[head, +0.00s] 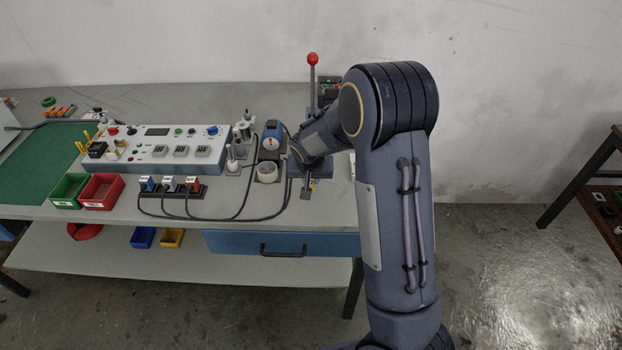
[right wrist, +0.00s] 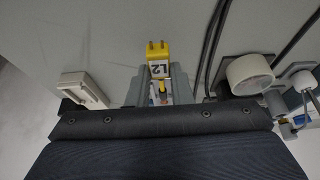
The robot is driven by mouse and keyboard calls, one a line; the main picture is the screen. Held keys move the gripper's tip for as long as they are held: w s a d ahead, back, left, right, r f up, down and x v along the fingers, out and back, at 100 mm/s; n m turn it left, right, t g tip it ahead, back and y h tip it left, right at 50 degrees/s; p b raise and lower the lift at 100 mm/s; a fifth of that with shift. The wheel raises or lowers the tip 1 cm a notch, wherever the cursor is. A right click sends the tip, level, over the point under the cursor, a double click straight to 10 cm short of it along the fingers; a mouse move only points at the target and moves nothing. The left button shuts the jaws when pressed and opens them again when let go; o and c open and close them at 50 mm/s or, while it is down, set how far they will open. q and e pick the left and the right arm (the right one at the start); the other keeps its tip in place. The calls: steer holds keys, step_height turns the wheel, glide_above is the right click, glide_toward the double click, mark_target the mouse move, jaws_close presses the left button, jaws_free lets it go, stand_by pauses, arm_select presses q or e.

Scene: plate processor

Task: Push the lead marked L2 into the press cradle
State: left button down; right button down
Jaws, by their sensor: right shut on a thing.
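The lead marked L2 (right wrist: 158,70) shows in the right wrist view as a yellow plug with two prongs and a white label. My right gripper (right wrist: 158,90) is shut on it, with one grey finger on each side. My left gripper is not in view.
A control box (head: 155,147) and three coloured plugs in a black holder (head: 172,190) lie left of the press. Black cables loop across the table near a white round cup (head: 267,172). Red (head: 102,192) and green (head: 70,190) bins stand further left.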

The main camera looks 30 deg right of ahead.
steer(key=shift+w+d+p, duration=0.1)
steer(key=shift+w+d, duration=0.7)
steer(key=shift+w, duration=0.45)
steer(key=shift+w+d+p, duration=0.1)
steer(key=shift+w+d, duration=0.65)
steer(key=shift+w, duration=0.5)
steer(key=shift+w+d+p, duration=0.1)
steer(key=shift+w+d, duration=0.7)
steer(key=shift+w, duration=0.45)
steer(key=shift+s+a+b, duration=0.1)
steer(key=shift+s+b, duration=0.05)
steer(key=shift+b, duration=0.15)
steer(key=shift+b, duration=0.4)
steer(key=shift+f+b, duration=0.35)
steer(key=shift+f, duration=0.05)
